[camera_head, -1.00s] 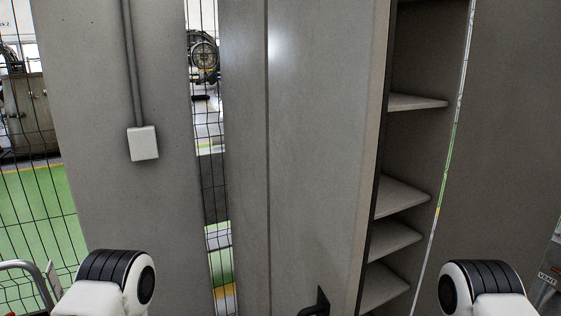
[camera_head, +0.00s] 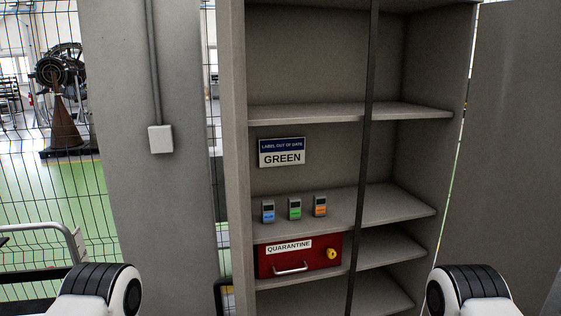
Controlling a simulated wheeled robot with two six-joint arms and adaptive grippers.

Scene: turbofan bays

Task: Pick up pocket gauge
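Three small pocket gauges stand in a row on a shelf (camera_head: 400,203) of the open grey cabinet. The left one (camera_head: 268,211) has a blue label, the middle one (camera_head: 294,208) a green label, the right one (camera_head: 320,206) an orange label. A sign (camera_head: 282,152) on the cabinet's back above them reads "LABEL OUT OF DATE" and "GREEN". Neither of my grippers is in view. Only rounded white and black parts of my two arms show at the bottom left and bottom right, apart from the gauges.
A red drawer box (camera_head: 300,256) marked "QUARANTINE", with a handle and yellow lock, sits below the gauges. A dark upright bar (camera_head: 369,150) crosses the cabinet front right of the gauges. A wire fence and a grey pillar (camera_head: 150,210) with a white box (camera_head: 160,139) stand left.

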